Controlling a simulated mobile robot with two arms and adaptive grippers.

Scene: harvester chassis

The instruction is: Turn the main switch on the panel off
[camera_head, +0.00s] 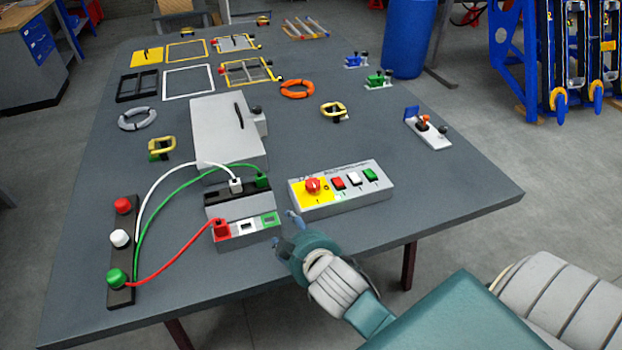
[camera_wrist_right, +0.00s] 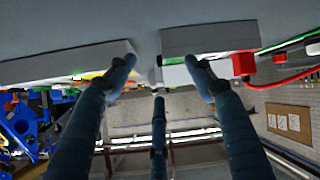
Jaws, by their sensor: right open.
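The control panel (camera_head: 345,199) is a light grey box on the table near its front edge. Its main switch (camera_head: 313,186) is a red knob on a yellow plate at the panel's left end; whether it is on or off I cannot tell. Red, white and green buttons sit to its right. My right gripper (camera_head: 287,230) is open and empty, in front of and left of the panel, apart from the switch. In the right wrist view its blue fingers (camera_wrist_right: 160,78) are spread, with the panel's grey side (camera_wrist_right: 65,64) at left. My left gripper is out of view.
A socket box (camera_head: 245,232) with red, white and green cables stands left of my right gripper. A black strip (camera_head: 122,260) with coloured plugs lies farther left. A grey box (camera_head: 228,130), an orange ring (camera_head: 297,89) and yellow frames lie behind. The table's right front is clear.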

